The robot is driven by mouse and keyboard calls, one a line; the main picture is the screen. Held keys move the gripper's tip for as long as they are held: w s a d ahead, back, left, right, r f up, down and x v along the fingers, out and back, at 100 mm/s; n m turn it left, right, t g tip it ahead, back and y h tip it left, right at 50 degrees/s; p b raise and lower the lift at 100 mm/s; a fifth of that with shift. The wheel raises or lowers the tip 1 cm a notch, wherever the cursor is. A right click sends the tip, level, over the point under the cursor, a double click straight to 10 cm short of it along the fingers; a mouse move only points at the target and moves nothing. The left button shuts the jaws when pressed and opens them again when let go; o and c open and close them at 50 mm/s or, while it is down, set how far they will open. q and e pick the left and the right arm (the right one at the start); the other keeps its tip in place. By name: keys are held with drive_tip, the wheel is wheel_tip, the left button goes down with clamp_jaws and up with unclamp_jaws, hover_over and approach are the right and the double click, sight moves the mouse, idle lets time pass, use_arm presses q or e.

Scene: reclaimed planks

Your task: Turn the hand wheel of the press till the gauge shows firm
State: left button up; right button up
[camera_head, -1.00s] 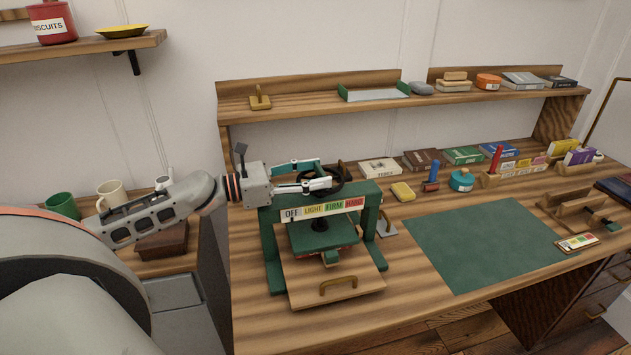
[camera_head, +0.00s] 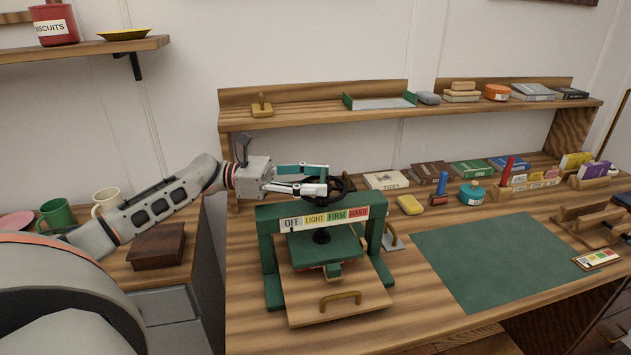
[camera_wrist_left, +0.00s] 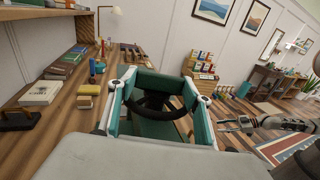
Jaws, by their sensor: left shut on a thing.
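The green press (camera_head: 267,245) stands on the bench with a wooden board in its base. Its black hand wheel (camera_head: 347,184) is on top, partly hidden by my left gripper. My left gripper (camera_head: 327,179) is shut on the wheel, with one finger on each side; the wheel also shows between the fingers in the left wrist view (camera_wrist_left: 160,105). The gauge strip (camera_head: 325,217) on the press front reads OFF, LIGHT, FIRM, HARD. A small dark mark sits at OFF; it is too small to read surely. My right gripper (camera_wrist_left: 238,124) shows at the right of the left wrist view, jaws unclear.
A green mat (camera_head: 490,260) lies flat and clear to the right of the press. A yellow block (camera_head: 410,205), a blue stamp (camera_head: 440,186) and several books (camera_head: 467,169) are behind it. A shelf (camera_head: 300,116) runs above the bench.

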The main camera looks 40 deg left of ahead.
use_arm(q)
drive_tip(key=shift+r, duration=0.1)
drive_tip(key=o, duration=1.1)
drive_tip(key=shift+d, duration=0.1)
drive_tip(key=v, duration=1.2)
